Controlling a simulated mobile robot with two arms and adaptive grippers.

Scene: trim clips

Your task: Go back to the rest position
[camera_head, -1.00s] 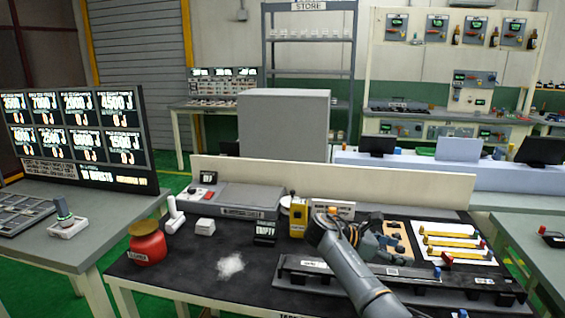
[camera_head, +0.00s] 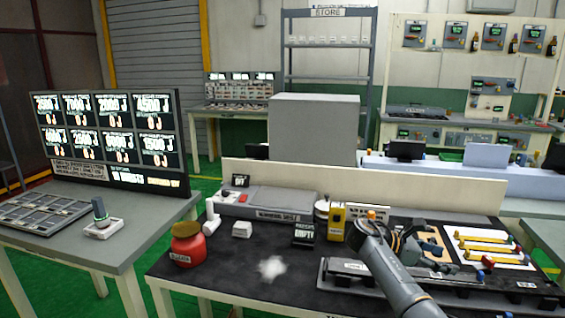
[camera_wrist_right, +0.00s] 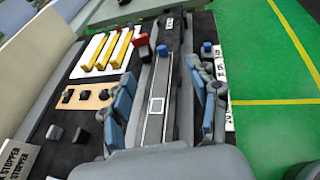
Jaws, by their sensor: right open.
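My right arm comes in from the bottom of the head view, and its gripper (camera_head: 408,246) is over the right part of the black bench, partly hidden by the arm. In the right wrist view the right gripper (camera_wrist_right: 165,105) has its blue-grey fingers wide apart, with nothing between them. A long dark rail fixture (camera_head: 455,284) lies on the bench by this gripper; in the wrist view the fixture (camera_wrist_right: 157,85) runs between and beyond the fingers. Whether the fingers touch it I cannot tell. My left gripper is in neither view.
A white board with yellow bars (camera_head: 484,246) lies behind the rail. A red jar (camera_head: 188,245), a white powder patch (camera_head: 271,268) and a yellow device (camera_head: 337,222) are on the bench. A low cream panel (camera_head: 400,189) edges its back. A grey table with displays (camera_head: 110,135) stands left.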

